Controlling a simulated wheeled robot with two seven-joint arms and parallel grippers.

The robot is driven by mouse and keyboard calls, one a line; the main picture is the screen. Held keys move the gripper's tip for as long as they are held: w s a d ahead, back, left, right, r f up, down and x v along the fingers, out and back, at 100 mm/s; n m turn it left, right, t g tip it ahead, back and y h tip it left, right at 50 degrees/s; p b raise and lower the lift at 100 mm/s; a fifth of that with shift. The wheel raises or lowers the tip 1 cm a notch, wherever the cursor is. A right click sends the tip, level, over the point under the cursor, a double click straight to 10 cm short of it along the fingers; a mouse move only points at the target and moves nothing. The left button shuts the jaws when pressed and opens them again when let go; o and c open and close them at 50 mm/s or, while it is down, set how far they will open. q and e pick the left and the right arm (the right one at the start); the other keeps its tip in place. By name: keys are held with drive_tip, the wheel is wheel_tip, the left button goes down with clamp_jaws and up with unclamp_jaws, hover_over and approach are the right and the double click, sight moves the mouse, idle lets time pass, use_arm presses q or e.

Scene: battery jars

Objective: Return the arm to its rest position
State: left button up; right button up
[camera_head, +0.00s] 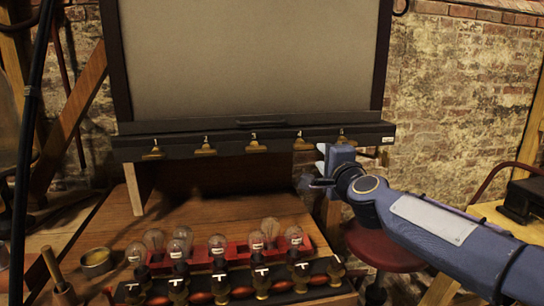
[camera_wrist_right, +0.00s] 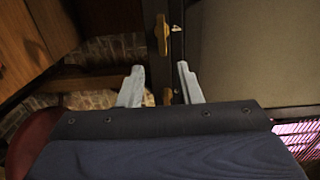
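My right arm comes in from the right in the head view. Its gripper (camera_head: 322,162) is raised in front of the right end of the black ledge, above the bench. In the right wrist view, the two pale fingers of this gripper (camera_wrist_right: 159,88) stand apart with nothing held between them. The black ledge (camera_wrist_right: 178,50) with its brass fittings (camera_wrist_right: 162,35) shows behind the fingers. I cannot tell the exact gap between the fingers and the ledge. My left gripper is not in view.
The black ledge (camera_head: 220,146) carries several numbered brass fittings below a grey board (camera_head: 250,60). On the wooden bench (camera_head: 110,222), glass bulbs (camera_head: 218,245) stand in a red tray (camera_head: 320,246) behind a black rack. A red stool (camera_head: 385,247) stands at right, under my arm.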

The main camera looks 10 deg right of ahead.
drive_tip(key=s+a+f+n+g+y, duration=0.1)
drive_tip(key=s+f+n+g, duration=0.35)
drive_tip(key=s+f, duration=0.65)
drive_tip(key=s+f+n+g+y, duration=0.1)
drive_tip(key=s+f+n+g, duration=0.45)
drive_tip(key=s, duration=0.85)
drive_tip(key=s+a+f+n+g+y, duration=0.15)
drive_tip(key=s+f+n, duration=0.45)
drive_tip(key=s+f, duration=0.6)
wheel_tip(320, 180, up, 18)
drive_tip(key=p, duration=1.6)
drive_tip(key=shift+s+d+f+g+h, duration=0.2)
drive_tip(key=shift+s+d+g+h, duration=0.1)
drive_tip(key=shift+d+g+h, duration=0.05)
